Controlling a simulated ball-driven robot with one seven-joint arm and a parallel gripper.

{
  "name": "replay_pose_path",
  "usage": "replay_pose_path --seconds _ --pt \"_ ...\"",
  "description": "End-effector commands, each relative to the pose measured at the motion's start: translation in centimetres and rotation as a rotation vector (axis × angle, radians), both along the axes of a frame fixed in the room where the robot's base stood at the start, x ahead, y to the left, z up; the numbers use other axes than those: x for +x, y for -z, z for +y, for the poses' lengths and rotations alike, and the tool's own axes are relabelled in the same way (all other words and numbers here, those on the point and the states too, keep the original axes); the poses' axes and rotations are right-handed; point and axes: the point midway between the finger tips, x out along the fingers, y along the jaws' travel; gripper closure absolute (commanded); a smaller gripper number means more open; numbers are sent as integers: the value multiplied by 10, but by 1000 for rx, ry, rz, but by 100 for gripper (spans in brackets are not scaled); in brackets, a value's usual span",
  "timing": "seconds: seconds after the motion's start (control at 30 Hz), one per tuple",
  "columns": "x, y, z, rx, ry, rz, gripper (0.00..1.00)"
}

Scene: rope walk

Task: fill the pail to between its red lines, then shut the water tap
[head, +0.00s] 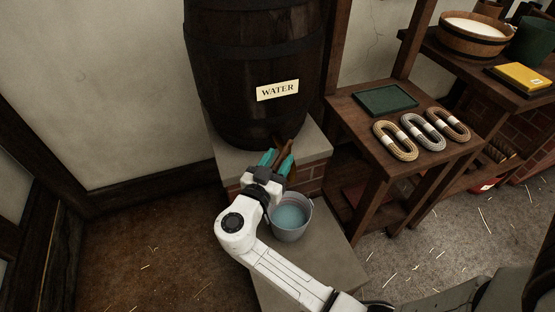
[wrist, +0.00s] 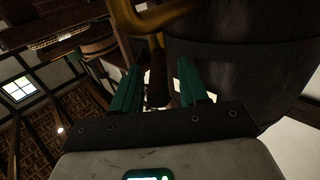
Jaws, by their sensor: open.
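The dark water barrel (head: 255,60) carries a label reading WATER and stands on a stone-topped brick block. The metal pail (head: 305,226) stands upright on a lower slab below the tap. Bluish water (head: 290,215) shows inside it. I cannot make out its red lines or any falling stream. My gripper (head: 276,158) is at the tap on the barrel's lower front, with its teal fingers apart. In the wrist view, the brown tap handle (wrist: 157,80) stands between the open fingers, with brassy tap metal (wrist: 165,15) above it. I cannot tell whether the fingers touch the handle.
To the right, a wooden table (head: 345,105) holds a green tray (head: 386,100) and three rope coils (head: 421,127). Farther right, a shelf bears a wooden tub (head: 472,47) and a yellow box (head: 523,76). Floor at the left is clear apart from straw.

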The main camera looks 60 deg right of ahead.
Motion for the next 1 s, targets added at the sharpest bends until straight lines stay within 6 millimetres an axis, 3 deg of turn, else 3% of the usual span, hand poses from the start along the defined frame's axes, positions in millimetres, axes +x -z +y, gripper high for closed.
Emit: replay_pose_path --seconds 0.23,0.7,1.0 --pt "0 0 0 0 0 0 57" --pt "0 0 0 0 0 -1 100" --pt "0 0 0 0 0 -1 100"
